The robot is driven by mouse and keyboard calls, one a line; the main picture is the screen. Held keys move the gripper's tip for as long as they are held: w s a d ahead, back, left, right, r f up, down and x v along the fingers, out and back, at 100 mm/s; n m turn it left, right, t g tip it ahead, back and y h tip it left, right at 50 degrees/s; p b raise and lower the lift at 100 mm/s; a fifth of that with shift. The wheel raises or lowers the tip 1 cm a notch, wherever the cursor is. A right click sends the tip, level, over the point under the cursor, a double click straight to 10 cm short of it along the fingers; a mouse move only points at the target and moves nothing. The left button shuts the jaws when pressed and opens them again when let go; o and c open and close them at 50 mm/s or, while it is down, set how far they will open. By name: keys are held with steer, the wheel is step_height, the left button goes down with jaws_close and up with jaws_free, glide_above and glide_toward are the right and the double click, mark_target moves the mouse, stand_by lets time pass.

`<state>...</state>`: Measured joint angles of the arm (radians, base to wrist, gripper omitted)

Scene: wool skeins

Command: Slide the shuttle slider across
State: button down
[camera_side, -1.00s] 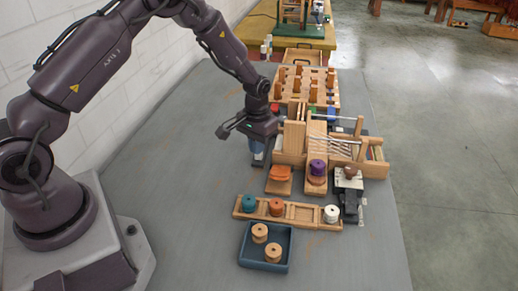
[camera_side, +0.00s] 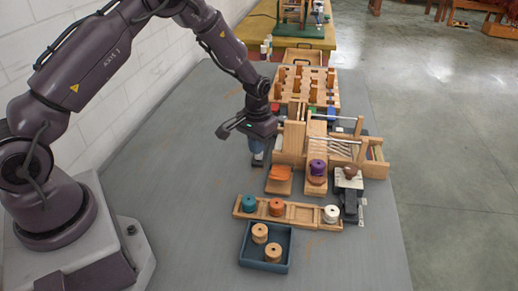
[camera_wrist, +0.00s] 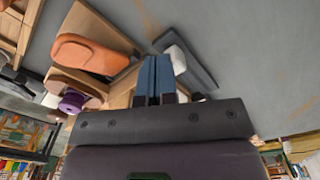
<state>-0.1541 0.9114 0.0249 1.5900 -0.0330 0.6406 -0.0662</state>
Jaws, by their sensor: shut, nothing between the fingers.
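My gripper (camera_side: 256,152) is low over the grey table, at the left edge of the wooden fixtures. Its blue fingers are closed together with nothing between them; they also show in the wrist view (camera_wrist: 155,80). Right beside the fingertips in the wrist view is a white block (camera_wrist: 177,60) on a dark grey strip (camera_wrist: 190,67), which looks like the slider on its track. The fingers partly hide it, and I cannot tell whether they touch it. In the side view my gripper mostly covers this spot.
A wooden spool rack (camera_side: 302,212) and a blue tray (camera_side: 245,256) are nearer the camera. The table on the left is clear.

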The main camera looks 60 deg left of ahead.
steer(key=shift+f, duration=0.15)
stand_by(0.5)
steer(key=shift+f, duration=0.65)
steer(key=shift+s+d+f, duration=0.15)
steer(key=shift+f, duration=0.3)
steer(key=shift+w+a+f, duration=0.1)
steer(key=shift+w+a, duration=3)
steer(key=shift+w, duration=0.2)
steer(key=shift+s+d, duration=0.1)
steer(key=shift+d, duration=0.05)
step_height(320, 180, up, 8)
steer(key=shift+a+r, duration=0.25)
steer(key=shift+a, duration=0.05)
